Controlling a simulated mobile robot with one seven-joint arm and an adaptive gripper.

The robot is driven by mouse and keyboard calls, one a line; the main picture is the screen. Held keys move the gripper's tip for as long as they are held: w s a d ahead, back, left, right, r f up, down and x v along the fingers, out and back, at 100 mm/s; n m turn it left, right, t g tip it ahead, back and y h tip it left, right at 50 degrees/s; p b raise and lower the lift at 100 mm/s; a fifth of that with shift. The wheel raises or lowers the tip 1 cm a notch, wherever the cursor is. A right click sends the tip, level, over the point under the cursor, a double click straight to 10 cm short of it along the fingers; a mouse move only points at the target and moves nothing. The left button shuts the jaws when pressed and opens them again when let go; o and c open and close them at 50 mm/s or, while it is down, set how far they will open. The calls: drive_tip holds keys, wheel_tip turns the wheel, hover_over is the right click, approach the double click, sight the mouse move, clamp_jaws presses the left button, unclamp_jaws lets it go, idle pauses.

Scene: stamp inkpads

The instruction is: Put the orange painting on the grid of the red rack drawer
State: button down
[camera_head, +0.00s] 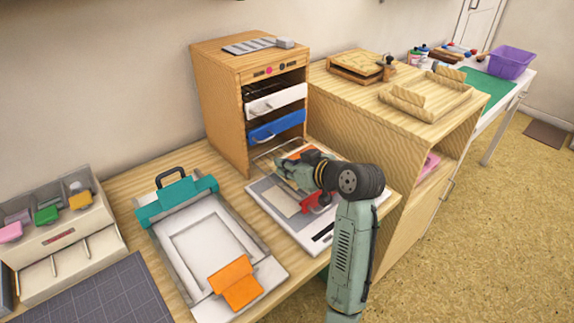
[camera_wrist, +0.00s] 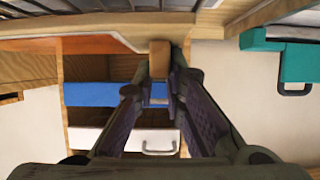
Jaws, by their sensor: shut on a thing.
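The wooden drawer rack (camera_head: 222,105) stands against the wall, with a white drawer (camera_head: 276,100) and a blue drawer (camera_head: 276,126). An orange patch (camera_head: 300,153), perhaps the orange painting, shows partly behind my gripper on the white printing board (camera_head: 325,236). My gripper (camera_head: 281,165) is low over that board, in front of the rack. In the wrist view my gripper (camera_wrist: 160,88) is shut on a small brown block (camera_wrist: 160,57); what it belongs to is unclear. The blue drawer (camera_wrist: 90,94) and white drawer (camera_wrist: 152,141) show behind the fingers.
A teal-clamped printing frame (camera_head: 206,245) with an orange folded piece (camera_head: 234,283) lies left of my arm. A stamp organizer (camera_head: 62,237) stands at the far left. A wooden cabinet (camera_head: 385,130) stands close on the right. A red part (camera_head: 318,201) sits beside my gripper.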

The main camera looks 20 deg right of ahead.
drive_tip(key=shift+f, duration=0.65)
drive_tip(key=shift+f, duration=0.25)
drive_tip(key=c, duration=1.7)
unclamp_jaws()
drive_tip(key=shift+r, duration=0.1)
drive_tip(key=shift+o, duration=0.2)
drive_tip(key=shift+r, duration=0.25)
drive_tip(key=b+v, duration=0.3)
drive_tip(key=v, duration=0.9)
drive_tip(key=shift+f, duration=0.1)
